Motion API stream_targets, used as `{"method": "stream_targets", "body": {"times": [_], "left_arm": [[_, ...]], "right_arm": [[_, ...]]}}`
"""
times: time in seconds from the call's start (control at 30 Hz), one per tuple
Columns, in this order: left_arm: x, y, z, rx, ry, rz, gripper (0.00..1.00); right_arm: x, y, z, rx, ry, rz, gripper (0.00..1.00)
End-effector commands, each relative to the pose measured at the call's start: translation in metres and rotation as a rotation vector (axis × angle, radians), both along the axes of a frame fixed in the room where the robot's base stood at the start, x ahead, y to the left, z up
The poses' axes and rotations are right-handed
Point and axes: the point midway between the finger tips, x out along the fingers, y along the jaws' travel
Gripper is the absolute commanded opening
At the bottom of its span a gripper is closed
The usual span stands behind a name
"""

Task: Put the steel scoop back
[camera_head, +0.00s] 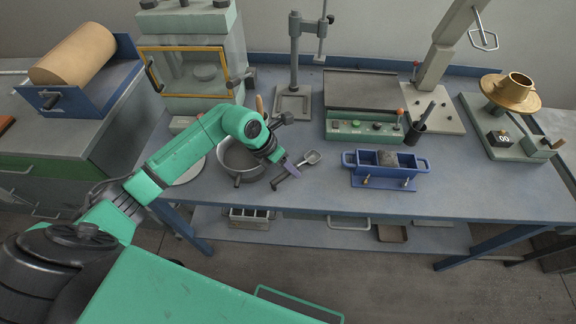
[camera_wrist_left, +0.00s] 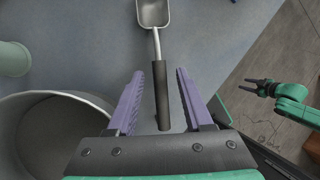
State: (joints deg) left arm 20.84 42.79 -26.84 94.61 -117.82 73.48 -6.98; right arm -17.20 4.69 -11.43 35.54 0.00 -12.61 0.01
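The steel scoop (camera_head: 311,157) lies on the blue-grey bench top, just right of a round metal pan. In the left wrist view its steel bowl (camera_wrist_left: 153,12) is at the top and its dark handle (camera_wrist_left: 161,90) points down toward my left gripper. My left gripper (camera_head: 285,172) is over the handle end. In the left wrist view its purple-padded fingers (camera_wrist_left: 158,100) are open, one on each side of the handle, with gaps to both. My right gripper (camera_wrist_left: 254,88) shows at the right of the left wrist view, open and empty, away from the scoop.
The metal pan (camera_head: 240,160) stands close left of the left gripper. A blue mould (camera_head: 384,180) and a green control box (camera_head: 362,132) stand to the right. A stand (camera_head: 294,75) is behind. Free bench lies between scoop and mould.

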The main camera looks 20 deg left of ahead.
Motion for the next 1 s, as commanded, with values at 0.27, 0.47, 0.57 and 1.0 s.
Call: {"method": "stream_targets", "body": {"times": [0.27, 0.47, 0.57, 1.0], "left_arm": [[-0.001, 0.005, 0.009, 0.003, -0.001, 0.001, 0.51], [-0.01, 0.019, 0.042, 0.004, -0.004, 0.001, 0.51], [-0.015, 0.026, 0.06, 0.004, -0.004, 0.0, 0.51], [-0.029, 0.045, 0.11, 0.001, 0.0, 0.0, 0.51]], "right_arm": [[0.0, 0.001, -0.001, 0.001, -0.001, 0.0, 0.48], [0.0, 0.002, -0.008, 0.002, -0.001, 0.0, 0.48], [0.0, 0.002, -0.012, 0.003, 0.0, -0.001, 0.48], [0.0, 0.003, -0.02, 0.004, 0.0, -0.001, 0.48]]}}
